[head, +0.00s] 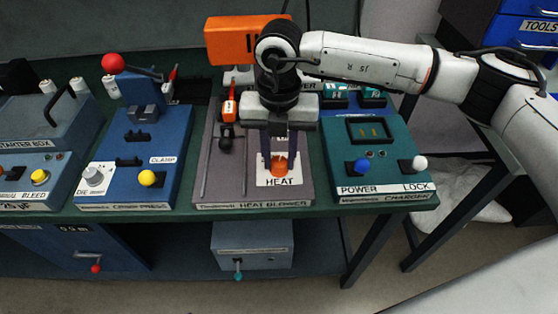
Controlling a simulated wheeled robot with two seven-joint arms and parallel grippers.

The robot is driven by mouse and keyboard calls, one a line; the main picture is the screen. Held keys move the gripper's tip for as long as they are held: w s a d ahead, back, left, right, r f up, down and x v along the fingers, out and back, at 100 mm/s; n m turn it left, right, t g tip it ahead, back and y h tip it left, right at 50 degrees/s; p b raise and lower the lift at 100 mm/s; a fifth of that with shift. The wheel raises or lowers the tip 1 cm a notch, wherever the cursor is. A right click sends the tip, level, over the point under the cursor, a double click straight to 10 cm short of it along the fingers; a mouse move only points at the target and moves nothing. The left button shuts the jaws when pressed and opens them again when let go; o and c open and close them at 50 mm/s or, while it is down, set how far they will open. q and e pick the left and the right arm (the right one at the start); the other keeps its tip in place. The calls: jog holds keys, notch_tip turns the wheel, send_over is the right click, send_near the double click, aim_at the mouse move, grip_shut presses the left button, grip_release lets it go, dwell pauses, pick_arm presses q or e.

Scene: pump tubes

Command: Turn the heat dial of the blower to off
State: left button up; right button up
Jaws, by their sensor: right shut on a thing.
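The heat blower (228,182) is a grey-brown box on the bench with an orange blower body (232,40) at its back. Its heat dial (279,163) is an orange knob on a white plate labelled HEAT. My right gripper (279,165) points straight down over the dial and is shut on it, one finger on each side. The fingers partly hide the knob, and I cannot make out its pointer or setting marks. My left gripper is not in view.

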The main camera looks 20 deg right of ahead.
jog(key=n+b, duration=0.2)
jog(key=n, duration=0.1)
jog(key=shift+f, duration=0.15)
jog(key=shift+n, duration=0.4)
jog(key=n+b, duration=0.2)
jog(key=shift+n, duration=0.4)
jog(key=shift+n+b, duration=0.55)
jog(key=shift+n, duration=0.35)
jog(key=shift+n+b, duration=0.35)
jog(key=shift+n, duration=0.35)
jog(key=shift+n+b, duration=0.45)
jog(key=shift+n, duration=0.65)
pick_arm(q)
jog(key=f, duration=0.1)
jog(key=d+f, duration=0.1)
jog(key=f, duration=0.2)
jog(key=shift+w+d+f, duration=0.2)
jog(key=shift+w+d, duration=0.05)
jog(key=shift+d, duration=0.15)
pick_arm(e)
jog(key=shift+r+n, duration=0.2)
jog(key=shift+n, duration=0.1)
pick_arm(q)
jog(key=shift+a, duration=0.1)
